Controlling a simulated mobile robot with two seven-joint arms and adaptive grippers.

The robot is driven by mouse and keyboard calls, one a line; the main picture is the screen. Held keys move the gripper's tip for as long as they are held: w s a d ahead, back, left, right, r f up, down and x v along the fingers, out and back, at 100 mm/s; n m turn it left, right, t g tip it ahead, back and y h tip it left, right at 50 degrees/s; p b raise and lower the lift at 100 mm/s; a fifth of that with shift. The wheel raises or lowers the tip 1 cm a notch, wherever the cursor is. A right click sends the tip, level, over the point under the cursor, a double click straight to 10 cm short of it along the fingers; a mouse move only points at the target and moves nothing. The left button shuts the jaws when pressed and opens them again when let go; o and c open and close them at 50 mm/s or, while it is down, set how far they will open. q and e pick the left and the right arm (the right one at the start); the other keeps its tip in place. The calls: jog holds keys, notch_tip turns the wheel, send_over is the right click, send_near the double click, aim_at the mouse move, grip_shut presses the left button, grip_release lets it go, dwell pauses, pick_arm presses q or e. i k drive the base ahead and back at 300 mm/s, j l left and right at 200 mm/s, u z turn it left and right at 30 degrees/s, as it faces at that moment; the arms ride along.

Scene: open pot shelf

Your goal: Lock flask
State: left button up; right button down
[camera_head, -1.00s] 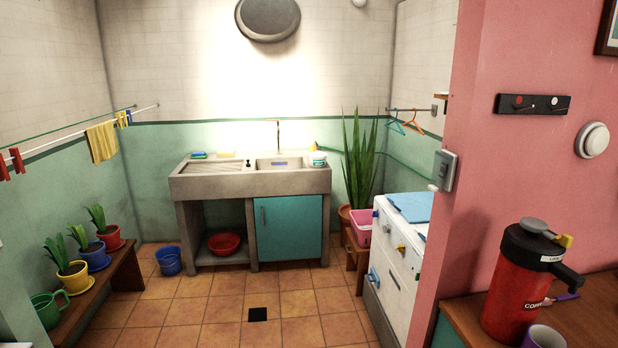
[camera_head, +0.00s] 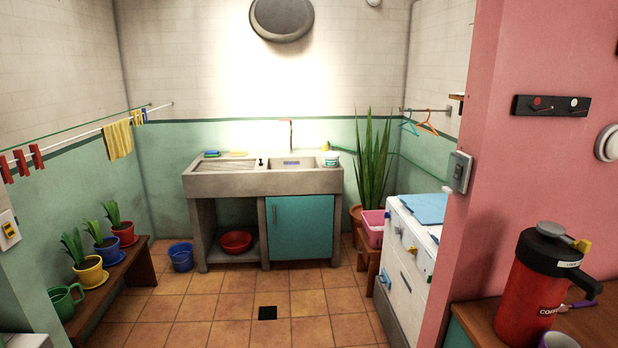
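The flask (camera_head: 540,285) is a red coffee flask with a black top and spout, a grey cap and a small yellow lever (camera_head: 581,245). It stands upright on the wooden counter (camera_head: 480,318) at the lower right. A small white label sits below the yellow lever, too small to read fully. Neither of my grippers shows in the head view.
A purple-rimmed cup (camera_head: 558,341) stands in front of the flask, cut off by the bottom edge. A pink wall (camera_head: 540,170) rises behind the counter. The tiled floor (camera_head: 230,307) is open toward the sink (camera_head: 265,180). A bench with potted plants (camera_head: 135,272) lines the left.

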aim_at(585, 245)
jog(key=z, duration=1.05)
